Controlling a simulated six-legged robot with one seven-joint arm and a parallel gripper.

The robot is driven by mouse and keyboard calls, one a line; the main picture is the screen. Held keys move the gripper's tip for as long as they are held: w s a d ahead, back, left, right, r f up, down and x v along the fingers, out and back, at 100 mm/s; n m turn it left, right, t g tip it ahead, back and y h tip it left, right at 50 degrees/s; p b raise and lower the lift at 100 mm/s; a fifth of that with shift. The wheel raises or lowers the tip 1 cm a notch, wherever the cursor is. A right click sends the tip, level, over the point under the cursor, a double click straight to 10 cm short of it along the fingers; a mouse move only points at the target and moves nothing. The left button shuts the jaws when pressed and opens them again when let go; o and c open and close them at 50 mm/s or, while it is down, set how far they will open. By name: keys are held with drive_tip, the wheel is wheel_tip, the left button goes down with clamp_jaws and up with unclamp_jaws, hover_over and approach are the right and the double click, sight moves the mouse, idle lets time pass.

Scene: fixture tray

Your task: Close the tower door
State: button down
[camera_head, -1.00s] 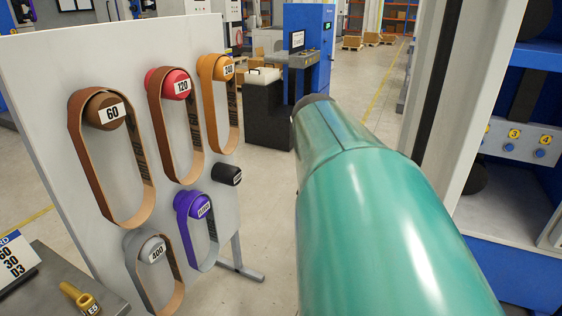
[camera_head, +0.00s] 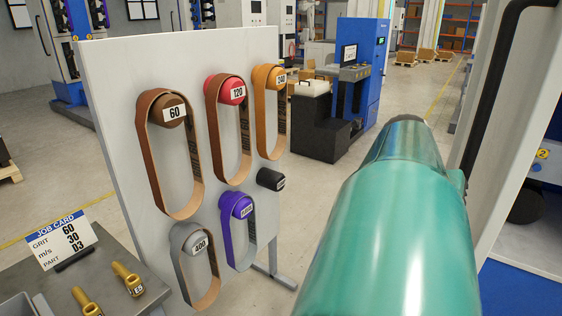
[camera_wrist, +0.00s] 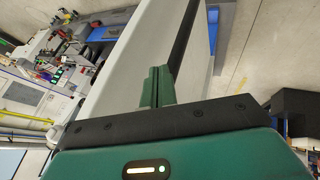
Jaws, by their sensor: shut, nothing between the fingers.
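The tower door (camera_head: 512,120) is the tall white panel at the right of the head view. A long black handle (camera_head: 490,90) runs down it. The door stands swung out, with the blue tower interior partly showing beyond it. In the wrist view the white door (camera_wrist: 125,75) fills the middle, with a dark strip along it. My gripper (camera_wrist: 158,72) shows there as two green fingers pressed together and empty, close to the door's face. Whether they touch it I cannot tell. In the head view my green arm hides the gripper and the lower door.
A white board (camera_head: 105,80) with several hanging sanding belts stands to the left. A grey bench (camera_head: 110,265) with a job card (camera_head: 62,245) and yellow parts is at the lower left. A blue machine (camera_head: 360,60) stands behind. Floor between board and door is partly clear.

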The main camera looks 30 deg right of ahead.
drive_tip(key=s+d+f, duration=0.1)
drive_tip(key=d, duration=0.1)
drive_tip(key=s+d+f, duration=0.1)
drive_tip(key=s, duration=0.1)
drive_tip(key=shift+s+d+f, duration=0.15)
drive_tip(key=shift+s+d, duration=0.05)
drive_tip(key=shift+d, duration=0.15)
drive_tip(key=shift+s, duration=0.15)
